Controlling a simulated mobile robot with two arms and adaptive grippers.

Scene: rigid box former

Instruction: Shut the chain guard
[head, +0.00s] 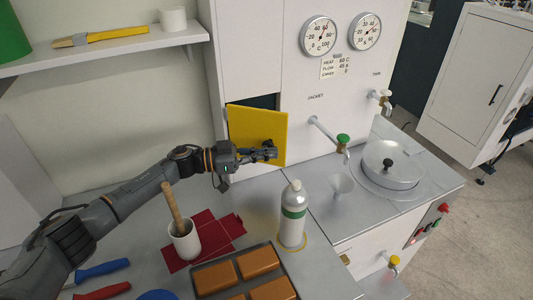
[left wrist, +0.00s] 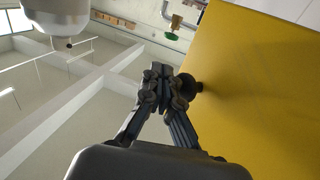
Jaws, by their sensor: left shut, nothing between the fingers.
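The chain guard (head: 248,128) is a yellow panel on the white cabinet, standing partly open. A dark opening (head: 262,102) shows behind its top edge. In the left wrist view the guard (left wrist: 260,90) fills the right side, with a dark round knob (left wrist: 190,86) on its face. My left gripper (head: 270,153) is in front of the guard, close to the knob. In the left wrist view the gripper (left wrist: 166,82) has its fingers together and empty, beside the knob; I cannot tell whether they touch. My right gripper is not in view.
A white bottle with a green band (head: 292,215) stands right of my left arm. A cup with a pestle (head: 185,242) stands on a red cloth (head: 229,228) near a mould tray (head: 262,247). A green-handled tap (head: 342,140) juts out to the right. A shelf (head: 105,48) is above.

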